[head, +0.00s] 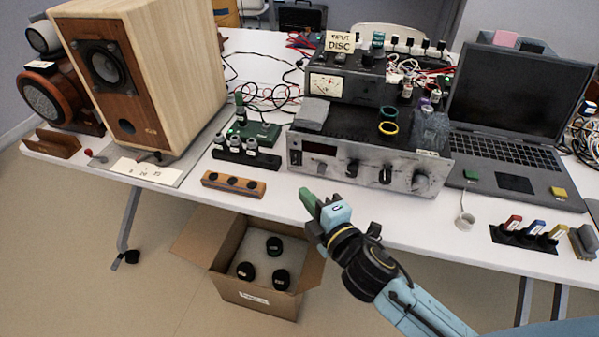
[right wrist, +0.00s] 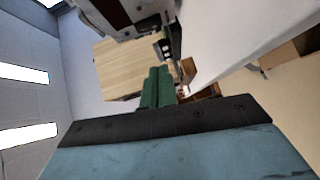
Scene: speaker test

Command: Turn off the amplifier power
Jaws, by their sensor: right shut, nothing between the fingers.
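The silver amplifier (head: 345,172) stands on the white table in the middle of the head view, with a dark display and several knobs on its front. A small dark switch (head: 296,158) shows at the left end of its front panel. My right gripper (head: 308,198) has green fingers and is in front of and below the amplifier's left part, apart from it. Its fingers are shut and empty; they also show in the right wrist view (right wrist: 158,88). My left gripper is not in view.
A wooden speaker (head: 170,70) stands at the left. A smaller unit with a meter (head: 330,84) sits behind the amplifier. A laptop (head: 515,130) is at the right. An open cardboard box (head: 255,291) stands on the floor below the table edge. A wooden block (head: 233,184) lies near that edge.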

